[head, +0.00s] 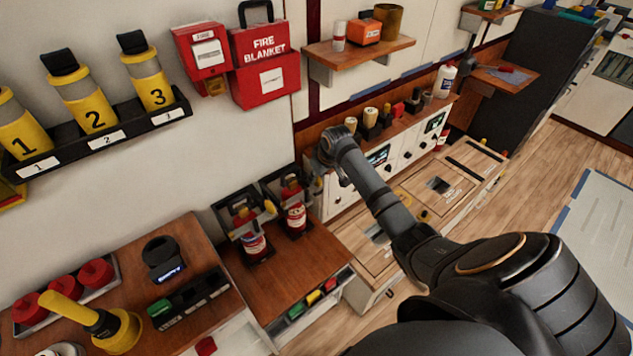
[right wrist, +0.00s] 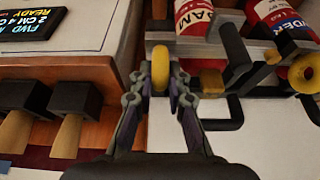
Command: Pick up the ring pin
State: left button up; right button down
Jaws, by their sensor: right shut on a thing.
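My right gripper (right wrist: 160,80) is shut on a yellow ring pin (right wrist: 160,62), which shows between its fingertips in the right wrist view. Behind it is a red extinguisher (right wrist: 193,16) with a white label ending in "AM". I cannot tell whether the pin still sits in its valve. A second yellow ring (right wrist: 303,74) is on the neighbouring extinguisher (right wrist: 280,18), to the right and apart from my fingers. In the head view my right wrist covers most of the gripper, beside the right-hand extinguisher (head: 296,217); the other extinguisher (head: 254,243) stands left of it.
Both extinguishers stand in dark wall brackets above a wooden counter (head: 300,262). A panel with screens and knobs (head: 405,145) lies close right of my wrist. A red fire blanket box (head: 264,70) and a shelf (head: 360,52) are above. Wooden floor (head: 545,165) is open at right.

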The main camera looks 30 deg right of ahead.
notch_tip(320, 180, up, 10)
jog(key=shift+b, duration=0.75)
